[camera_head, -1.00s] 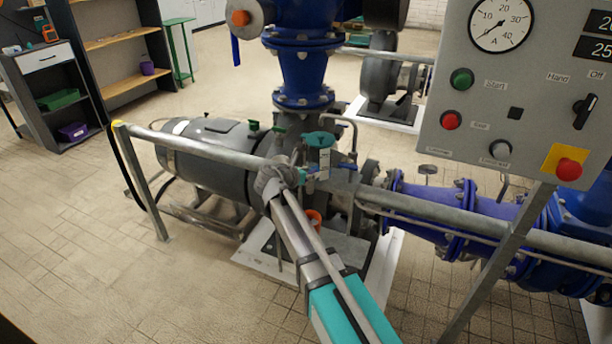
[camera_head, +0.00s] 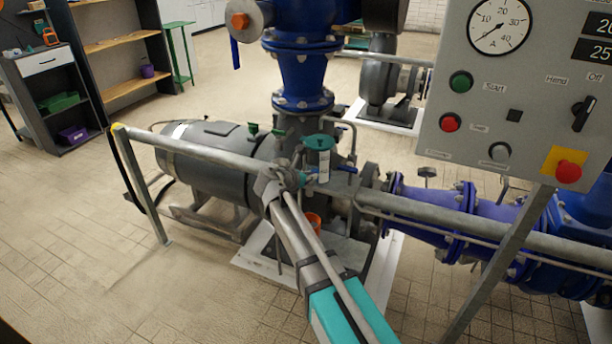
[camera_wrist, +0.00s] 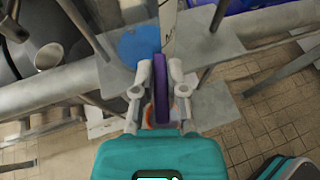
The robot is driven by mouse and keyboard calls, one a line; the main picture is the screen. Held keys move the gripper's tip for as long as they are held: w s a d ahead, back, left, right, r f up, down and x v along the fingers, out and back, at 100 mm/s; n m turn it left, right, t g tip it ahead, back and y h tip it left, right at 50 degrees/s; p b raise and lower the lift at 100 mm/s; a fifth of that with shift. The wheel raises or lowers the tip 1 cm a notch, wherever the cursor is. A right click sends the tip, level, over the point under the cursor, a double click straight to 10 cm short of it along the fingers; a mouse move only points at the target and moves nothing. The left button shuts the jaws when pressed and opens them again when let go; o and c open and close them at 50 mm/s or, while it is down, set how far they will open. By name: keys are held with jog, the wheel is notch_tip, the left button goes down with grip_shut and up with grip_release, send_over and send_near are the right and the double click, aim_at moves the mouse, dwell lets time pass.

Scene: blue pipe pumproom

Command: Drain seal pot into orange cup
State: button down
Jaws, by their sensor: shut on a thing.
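The orange cup (camera_head: 314,221) stands low beneath the pot, partly hidden by my arm. Its contents cannot be seen.
A grey rail (camera_head: 205,150) runs across in front of the pump. A control panel (camera_head: 520,110) on a slanted post stands at the right. Blue pipes (camera_head: 425,203) lie right of the pump, and a grey motor (camera_head: 215,150) lies left. Open tiled floor is at the left.

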jog(key=shift+w+a, duration=0.2)
jog(key=shift+w+m+g+h, duration=0.1)
jog(key=shift+m+g+h, duration=0.95)
jog(key=shift+m, duration=0.25)
jog(key=shift+m+g+h, duration=0.75)
jog(key=shift+m+g, duration=0.1)
jog(key=shift+m, duration=0.25)
jog(key=shift+r, duration=0.1)
jog(key=c, duration=0.7)
grip_release()
jog(key=shift+s, duration=0.2)
jog(key=shift+d, duration=0.1)
